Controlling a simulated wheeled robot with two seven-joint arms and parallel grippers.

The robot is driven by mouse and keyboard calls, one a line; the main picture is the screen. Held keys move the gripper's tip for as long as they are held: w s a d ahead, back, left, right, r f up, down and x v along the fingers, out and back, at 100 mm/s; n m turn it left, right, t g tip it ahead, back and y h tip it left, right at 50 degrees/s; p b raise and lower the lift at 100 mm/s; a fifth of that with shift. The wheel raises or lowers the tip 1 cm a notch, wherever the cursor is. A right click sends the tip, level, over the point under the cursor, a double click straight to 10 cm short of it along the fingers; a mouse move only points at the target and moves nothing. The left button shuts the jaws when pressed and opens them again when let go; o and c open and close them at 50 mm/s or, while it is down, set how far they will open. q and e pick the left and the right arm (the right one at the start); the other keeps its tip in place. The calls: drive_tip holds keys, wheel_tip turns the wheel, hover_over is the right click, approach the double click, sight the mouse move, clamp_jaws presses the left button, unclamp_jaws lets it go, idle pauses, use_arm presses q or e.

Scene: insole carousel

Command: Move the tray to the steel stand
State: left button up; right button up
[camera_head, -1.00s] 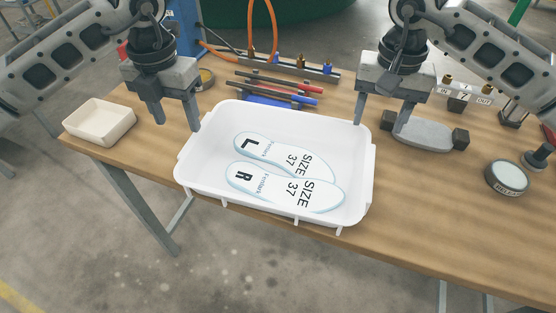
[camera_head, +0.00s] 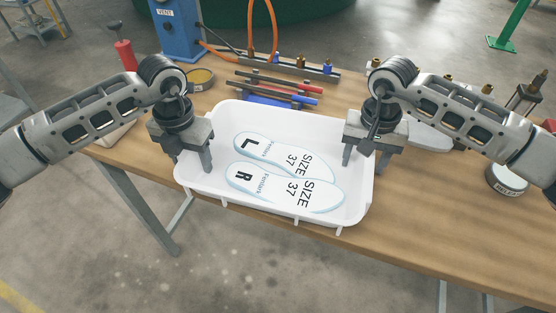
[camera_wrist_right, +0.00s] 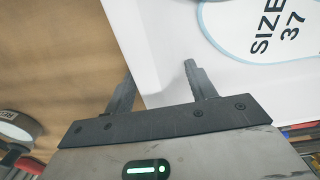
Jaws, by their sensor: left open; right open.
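The white tray (camera_head: 270,112) sits on the front of the wooden table, its front edge at the table's edge. Two white insoles marked L (camera_head: 270,150) and R (camera_head: 268,184), both size 37, lie in it. My left gripper (camera_head: 193,168) is open at the tray's left wall, and my right gripper (camera_head: 364,164) is open at its right wall. In the right wrist view the fingers of the right gripper (camera_wrist_right: 160,88) stand apart, with the tray's wall (camera_wrist_right: 145,50) between them. Neither gripper is shut on the wall. I see no steel stand that I can identify.
Dark and red-tipped rods (camera_head: 280,88) lie behind the tray. A blue VENT box (camera_head: 177,30) and a yellow-topped tin (camera_head: 200,78) stand at the back left. A round tin (camera_head: 506,180) is at the right. The table's front right is bare.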

use_arm(q)
clamp_jaws()
use_arm(e)
clamp_jaws()
use_arm(q)
drive_tip(key=shift+r, duration=0.15)
use_arm(e)
drive_tip(key=shift+r, duration=0.15)
